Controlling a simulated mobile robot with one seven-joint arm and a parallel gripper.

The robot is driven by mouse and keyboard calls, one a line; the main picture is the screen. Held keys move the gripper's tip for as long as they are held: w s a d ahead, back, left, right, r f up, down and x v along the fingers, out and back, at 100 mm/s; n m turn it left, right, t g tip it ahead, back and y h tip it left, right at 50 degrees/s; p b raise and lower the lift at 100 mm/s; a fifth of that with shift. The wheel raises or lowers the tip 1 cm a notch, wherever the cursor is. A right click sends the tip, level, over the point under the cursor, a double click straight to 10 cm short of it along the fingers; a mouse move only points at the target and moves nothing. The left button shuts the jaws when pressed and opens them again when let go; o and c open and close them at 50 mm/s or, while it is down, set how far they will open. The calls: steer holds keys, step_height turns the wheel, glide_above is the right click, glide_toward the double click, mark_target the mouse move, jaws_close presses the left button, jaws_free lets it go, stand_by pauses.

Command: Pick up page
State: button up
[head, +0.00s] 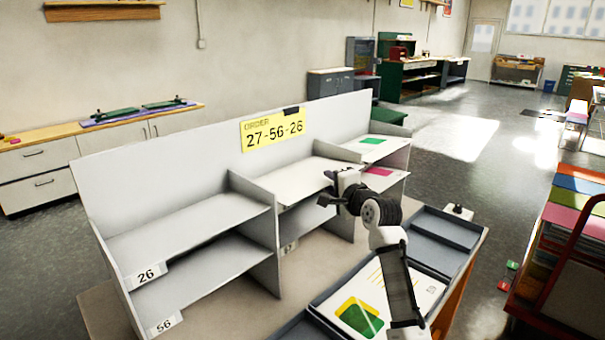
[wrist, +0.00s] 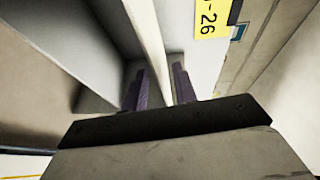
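A white page with a yellow and green picture (head: 360,316) lies in the dark tray (head: 318,316) at the front of the table, partly hidden by my arm. A page with a green patch (head: 372,141) lies on the upper right shelf. One with a magenta patch (head: 379,171) lies on the shelf below it. My gripper (head: 325,199) is by the front of the middle shelves, away from the tray page. In the wrist view its two dark fingers (wrist: 160,88) are apart, with a pale board edge (wrist: 150,45) showing between them. No page shows there.
The grey shelf unit (head: 190,225) has bays labelled 26 and 56 at left, which look empty. A yellow order sign (head: 272,129) reads 27-56-26. An empty grey tray section (head: 450,228) lies right of my arm. A red cart with coloured sheets (head: 570,225) stands at right.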

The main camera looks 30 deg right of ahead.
jaws_close()
stand_by(0.5)
